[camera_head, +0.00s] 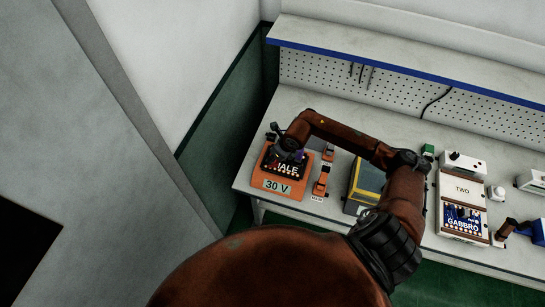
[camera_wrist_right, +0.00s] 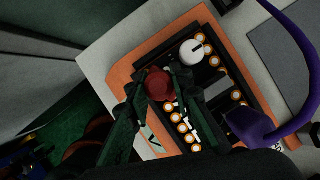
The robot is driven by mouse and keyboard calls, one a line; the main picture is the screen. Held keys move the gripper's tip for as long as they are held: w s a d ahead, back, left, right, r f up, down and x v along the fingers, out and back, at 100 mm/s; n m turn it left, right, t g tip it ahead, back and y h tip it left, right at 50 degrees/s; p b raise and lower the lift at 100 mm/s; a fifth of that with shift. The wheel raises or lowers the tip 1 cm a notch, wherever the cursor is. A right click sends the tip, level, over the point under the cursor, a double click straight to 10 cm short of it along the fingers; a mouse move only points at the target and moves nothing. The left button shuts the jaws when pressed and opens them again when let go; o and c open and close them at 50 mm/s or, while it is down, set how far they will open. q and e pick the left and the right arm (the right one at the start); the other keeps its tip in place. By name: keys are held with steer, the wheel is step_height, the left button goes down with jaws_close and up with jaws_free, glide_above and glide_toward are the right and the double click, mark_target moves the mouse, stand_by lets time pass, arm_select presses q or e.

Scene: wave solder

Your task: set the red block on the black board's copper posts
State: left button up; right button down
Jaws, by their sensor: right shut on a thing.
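The black board (camera_wrist_right: 207,72) lies on an orange base (camera_wrist_right: 130,72), with several copper-ringed posts (camera_wrist_right: 184,127) and a white knob (camera_wrist_right: 195,50). In the head view, the orange base (camera_head: 285,184) carries a "30 V" label at the table's left end. My right gripper (camera_wrist_right: 161,84) is shut on the red block (camera_wrist_right: 160,86) and holds it over the board's left part in the wrist view. I cannot tell whether the block touches any posts. In the head view, my right gripper (camera_head: 285,150) hides the block and part of the board. My left gripper is not in view.
A purple curved thing (camera_wrist_right: 252,128) rises beside the board's right side in the wrist view. Orange items (camera_head: 322,181), a yellow-edged box (camera_head: 364,184) and a white "TWO" unit (camera_head: 462,190) stand to the right. A pegboard (camera_head: 420,95) backs the table.

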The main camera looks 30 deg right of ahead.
steer(key=shift+f, duration=0.2)
steer(key=c, duration=1.6)
jaws_free()
steer(key=shift+r, duration=0.1)
steer(key=v, duration=1.2)
